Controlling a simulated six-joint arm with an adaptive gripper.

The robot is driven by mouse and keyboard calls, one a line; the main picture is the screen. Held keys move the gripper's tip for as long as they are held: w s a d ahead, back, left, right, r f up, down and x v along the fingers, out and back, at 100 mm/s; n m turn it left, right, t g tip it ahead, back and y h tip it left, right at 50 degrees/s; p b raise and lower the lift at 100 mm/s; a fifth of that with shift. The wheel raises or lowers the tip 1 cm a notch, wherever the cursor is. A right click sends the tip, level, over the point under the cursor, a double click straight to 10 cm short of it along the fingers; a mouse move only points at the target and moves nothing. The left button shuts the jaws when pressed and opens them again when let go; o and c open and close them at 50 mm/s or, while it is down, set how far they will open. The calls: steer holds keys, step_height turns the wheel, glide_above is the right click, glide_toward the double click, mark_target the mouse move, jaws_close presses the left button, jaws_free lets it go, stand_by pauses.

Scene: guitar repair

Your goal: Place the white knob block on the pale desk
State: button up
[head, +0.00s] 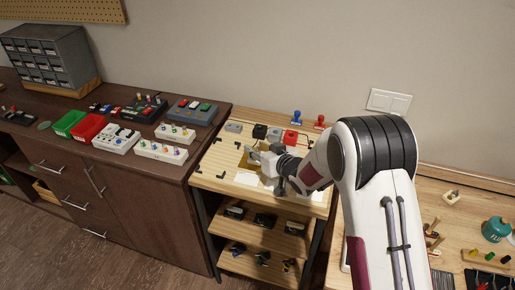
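Two white blocks with coloured knobs sit on the dark cabinet top, the rear one (175,133) and the front one (161,151). A wider white block with dark and light controls (116,138) lies left of them. I cannot tell which of these is the task's white knob block. Pale wood shows on the middle stand (211,176) and on the bench at right (430,190); which is the pale desk is unclear. My gripper (255,157) is low over the middle stand, right of the knob blocks. Its fingers are small here and partly blend with pale items below.
Grey (234,127), black (259,131) and red (290,138) blocks stand at the back of the middle stand. A teal spool (495,229) stands on the right bench.

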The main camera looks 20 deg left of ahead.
stand_by(0.5)
steer(key=shift+v, duration=0.9)
steer(key=v, duration=0.3)
steer(key=shift+s+a+r, duration=0.1)
steer(key=shift+s, duration=0.2)
steer(key=shift+v, duration=1.3)
